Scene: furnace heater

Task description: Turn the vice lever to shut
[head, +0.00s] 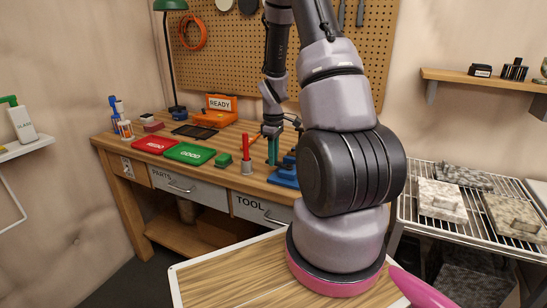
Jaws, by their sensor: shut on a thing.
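The blue vice (284,177) stands on the workbench near its right end, partly hidden behind my arm. A teal upright part (272,152) rises beside it. My gripper (271,131) is small in the head view, pointing down at the top of this upright part. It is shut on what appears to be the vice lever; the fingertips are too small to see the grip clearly. A thin orange-red rod (255,137) shows just left of the gripper. The vice jaws and much of the vice body are hidden by my arm.
On the workbench (128,150) are a red tray (155,145), a green tray (189,153), a green block (223,160), a red-handled tool (246,154) and an orange READY box (220,107). A wire rack (475,205) with stone-like blocks stands at right.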

